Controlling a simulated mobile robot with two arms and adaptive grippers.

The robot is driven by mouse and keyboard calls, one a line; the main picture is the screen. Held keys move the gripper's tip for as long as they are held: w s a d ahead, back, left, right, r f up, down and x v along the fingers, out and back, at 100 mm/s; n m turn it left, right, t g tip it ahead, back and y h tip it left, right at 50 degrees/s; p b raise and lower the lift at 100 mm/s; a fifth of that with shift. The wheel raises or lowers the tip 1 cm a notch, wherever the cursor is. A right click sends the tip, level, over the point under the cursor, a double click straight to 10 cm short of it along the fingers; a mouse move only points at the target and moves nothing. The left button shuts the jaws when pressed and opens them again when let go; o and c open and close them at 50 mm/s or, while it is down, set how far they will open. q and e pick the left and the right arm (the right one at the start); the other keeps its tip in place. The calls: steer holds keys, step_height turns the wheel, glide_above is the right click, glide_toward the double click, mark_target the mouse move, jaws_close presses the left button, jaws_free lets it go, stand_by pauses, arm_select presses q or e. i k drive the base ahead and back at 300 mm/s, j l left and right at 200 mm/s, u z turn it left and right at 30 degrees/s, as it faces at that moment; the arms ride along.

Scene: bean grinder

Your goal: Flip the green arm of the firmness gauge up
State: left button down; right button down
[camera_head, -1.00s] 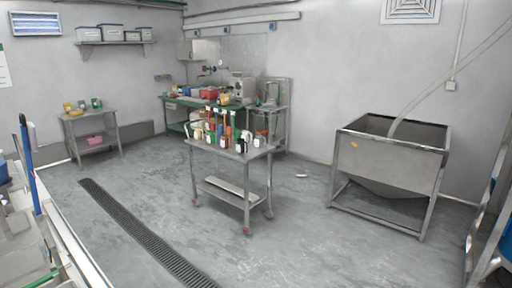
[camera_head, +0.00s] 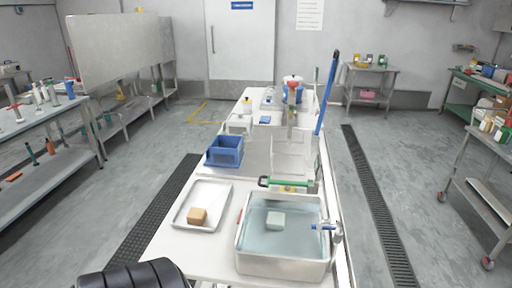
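A green bar (camera_head: 288,183) with a dark left end lies roughly level just behind a steel water tub (camera_head: 283,265). It looks like the green arm of the firmness gauge, but the gauge body is too small to make out clearly. A yellowish part (camera_head: 288,189) shows just under the bar. A clear-walled box (camera_head: 292,155) stands right behind it.
The tub holds water and a pale block (camera_head: 275,220); a blue-handled tap (camera_head: 324,227) is at its right rim. A white tray (camera_head: 220,190) holds a tan block (camera_head: 197,215). A blue crate (camera_head: 225,150) stands behind.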

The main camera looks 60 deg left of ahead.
mark_target(270, 181)
steer(key=u, duration=1.7)
steer(key=i+l+z, duration=0.15)
